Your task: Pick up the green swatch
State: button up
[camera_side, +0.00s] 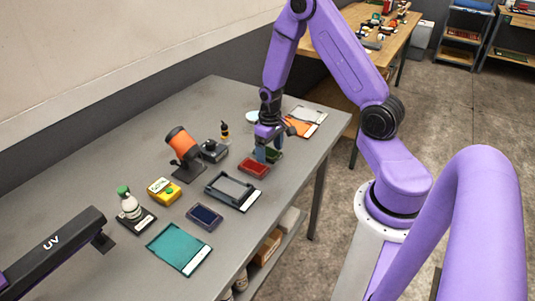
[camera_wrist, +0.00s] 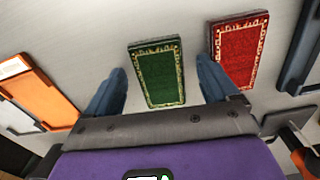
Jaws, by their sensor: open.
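The green swatch (camera_wrist: 159,74) is a small dark green rectangle with a gold patterned border, lying flat on the grey table. In the wrist view it lies between the two open blue fingers of my gripper (camera_wrist: 160,88), with gaps on both sides. In the side view my gripper (camera_side: 267,155) points down at the table and the green swatch (camera_side: 274,155) shows partly behind its fingers. A red swatch (camera_wrist: 238,50) with a similar border lies just right of the right finger. It also shows in the side view (camera_side: 253,168), close to the gripper.
An orange and white board (camera_wrist: 37,92) lies left of my gripper. A dark frame tray (camera_side: 232,190), a blue swatch (camera_side: 205,216), a teal sheet (camera_side: 180,248), an orange tool on a stand (camera_side: 182,143) and a yellow box (camera_side: 164,191) stand along the table. The table's front edge is close.

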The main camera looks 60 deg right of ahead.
jog(key=c, duration=1.1)
jog(key=shift+c, duration=0.3)
jog(key=shift+r, duration=0.15)
